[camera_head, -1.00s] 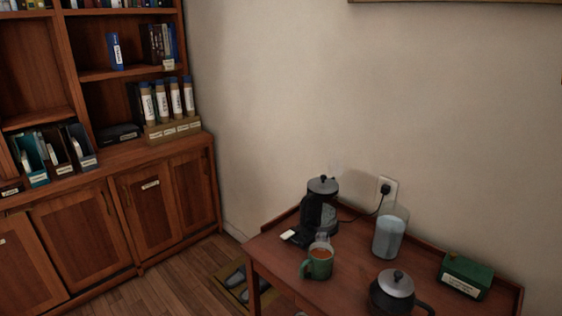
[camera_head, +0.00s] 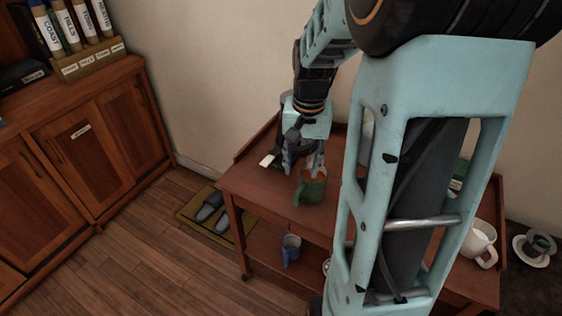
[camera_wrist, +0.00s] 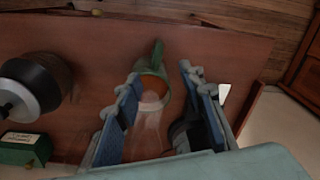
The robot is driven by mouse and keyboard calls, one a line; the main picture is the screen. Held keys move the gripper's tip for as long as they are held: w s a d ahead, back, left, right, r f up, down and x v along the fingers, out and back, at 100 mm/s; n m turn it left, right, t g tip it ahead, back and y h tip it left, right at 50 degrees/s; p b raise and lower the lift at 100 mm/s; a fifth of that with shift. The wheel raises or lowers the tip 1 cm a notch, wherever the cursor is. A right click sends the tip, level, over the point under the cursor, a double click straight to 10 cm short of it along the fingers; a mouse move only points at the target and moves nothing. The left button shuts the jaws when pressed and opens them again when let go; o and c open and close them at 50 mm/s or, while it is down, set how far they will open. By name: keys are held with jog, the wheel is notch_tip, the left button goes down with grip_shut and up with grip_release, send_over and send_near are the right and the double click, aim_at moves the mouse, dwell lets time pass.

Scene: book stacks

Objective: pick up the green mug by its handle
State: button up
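The green mug (camera_head: 312,190), holding an orange-brown drink, stands upright on the wooden cart top (camera_head: 255,183). Its handle points left toward the front in the head view. In the wrist view the mug (camera_wrist: 154,88) shows between my fingers, with its green handle (camera_wrist: 157,53) just beyond the fingertips. My gripper (camera_wrist: 160,75) is open with nothing held between its fingers. In the head view my gripper (camera_head: 303,163) is directly above and behind the mug, pointing down. I cannot tell whether a finger touches the mug.
A dark pot (camera_wrist: 30,88) with a grey lid and a green labelled box (camera_wrist: 25,148) stand to the left in the wrist view. A blue mug (camera_head: 291,247) sits on the lower shelf. Slippers (camera_head: 210,206) lie on a floor mat.

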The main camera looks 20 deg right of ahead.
aim_at(297, 192)
jog(key=shift+s+a+f+n+g, duration=0.15)
jog(key=shift+s+a+f+g, duration=0.1)
jog(key=shift+a+f, duration=0.25)
jog(key=shift+s+a+f+n+g, duration=0.15)
jog(key=shift+s+a+f, duration=0.15)
jog(key=shift+f, duration=0.25)
notch_tip(297, 192, down, 4)
jog(key=shift+r+b, duration=0.1)
jog(key=shift+b, duration=0.45)
jog(key=shift+d+f+b, duration=0.15)
jog(key=shift+f+b, duration=0.25)
jog(key=shift+f, duration=1.2)
jog(key=shift+d+f+b, duration=0.1)
jog(key=shift+f+b, duration=0.3)
jog(key=shift+f, duration=1.15)
jog(key=shift+c, duration=0.2)
grip_shut()
jog(key=shift+r, duration=0.1)
